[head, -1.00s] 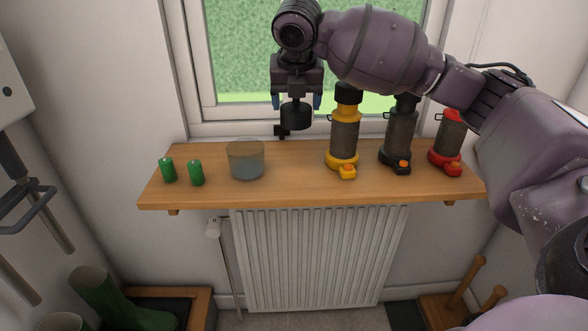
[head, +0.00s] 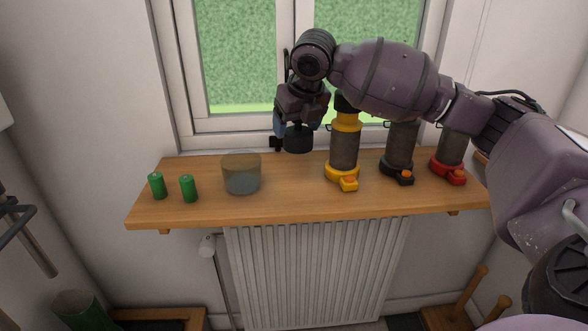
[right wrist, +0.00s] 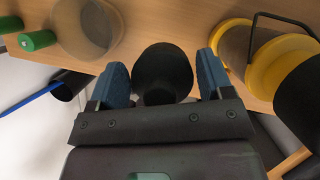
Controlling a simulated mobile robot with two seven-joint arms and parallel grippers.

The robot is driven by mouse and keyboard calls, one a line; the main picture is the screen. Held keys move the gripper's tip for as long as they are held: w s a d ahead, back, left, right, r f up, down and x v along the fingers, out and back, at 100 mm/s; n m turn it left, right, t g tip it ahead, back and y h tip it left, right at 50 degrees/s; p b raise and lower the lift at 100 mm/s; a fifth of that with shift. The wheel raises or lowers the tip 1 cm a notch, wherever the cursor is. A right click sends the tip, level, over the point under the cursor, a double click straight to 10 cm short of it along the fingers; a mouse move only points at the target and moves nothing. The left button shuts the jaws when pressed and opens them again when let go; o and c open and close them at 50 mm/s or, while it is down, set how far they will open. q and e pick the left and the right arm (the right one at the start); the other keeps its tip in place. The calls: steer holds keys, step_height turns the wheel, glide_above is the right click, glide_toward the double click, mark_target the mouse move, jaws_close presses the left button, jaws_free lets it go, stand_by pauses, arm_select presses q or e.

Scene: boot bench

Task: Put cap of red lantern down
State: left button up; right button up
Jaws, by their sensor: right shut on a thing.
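My right gripper (head: 300,124) is shut on a black round cap (head: 298,140). In the head view it holds the cap over the back part of the wooden shelf (head: 270,205), between a glass jar and the yellow lantern. I cannot tell whether the cap touches the shelf. The right wrist view shows the cap (right wrist: 162,72) between the two blue fingers. The red lantern (head: 449,172) stands upright at the right end of the shelf, its top hidden behind my right arm.
A glass jar (head: 241,174) and two green cylinders (head: 157,186) (head: 188,188) stand on the left of the shelf. The yellow lantern (head: 342,172) stands close right of the cap, then a black lantern (head: 399,163). A window is behind; a radiator (head: 305,270) is below.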

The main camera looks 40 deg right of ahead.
steer(key=shift+f+b, duration=0.9)
steer(key=shift+f, duration=4.4)
arm_select(q)
steer(key=shift+w+d+f, duration=0.1)
steer(key=shift+w+f, duration=0.4)
arm_select(e)
steer(key=shift+r, duration=0.1)
steer(key=o, duration=0.8)
steer(key=shift+o, duration=0.6)
arm_select(q)
steer(key=shift+s+f, duration=0.3)
steer(key=shift+s, duration=0.1)
